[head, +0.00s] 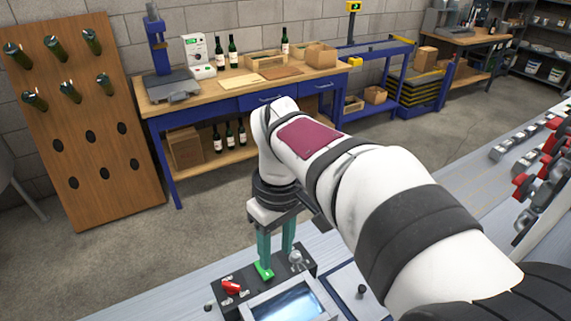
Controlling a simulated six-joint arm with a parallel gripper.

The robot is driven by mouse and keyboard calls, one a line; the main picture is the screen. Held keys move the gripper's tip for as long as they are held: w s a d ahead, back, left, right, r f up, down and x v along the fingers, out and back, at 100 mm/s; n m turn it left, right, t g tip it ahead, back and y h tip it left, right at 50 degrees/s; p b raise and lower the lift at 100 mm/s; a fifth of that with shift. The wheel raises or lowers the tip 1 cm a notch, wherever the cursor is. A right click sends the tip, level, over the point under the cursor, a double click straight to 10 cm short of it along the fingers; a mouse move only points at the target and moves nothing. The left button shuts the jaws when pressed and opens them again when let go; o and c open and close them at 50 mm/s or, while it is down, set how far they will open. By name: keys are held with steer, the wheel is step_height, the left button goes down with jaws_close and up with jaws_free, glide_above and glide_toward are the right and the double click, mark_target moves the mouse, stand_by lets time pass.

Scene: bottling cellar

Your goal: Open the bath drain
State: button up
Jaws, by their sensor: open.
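A dark control panel (246,279) runs along the back of a bath (288,306) with a pale blue surface inside a metal rim. Which control is the drain is not clear.
A blue-framed workbench (215,98) with bottles and boxes stands behind. A wooden bottle rack (100,150) is at the left. Red-handled fittings (525,187) line the counter at the right. The counter left of the panel is mostly clear. My arm hides part of the right.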

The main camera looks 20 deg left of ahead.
mark_target(231, 284)
steer(key=w+a+f+n, duration=0.1)
steer(key=a+f+n, duration=0.15)
steer(key=a, duration=0.35)
steer(key=a+f+n, duration=0.1)
steer(key=a+n, duration=0.3)
steer(key=a, duration=0.2)
steer(key=f, duration=1.5)
steer(key=shift+w+d+f, duration=0.1)
steer(key=shift+w+d, duration=0.05)
steer(key=shift+d, duration=0.1)
jaws_close()
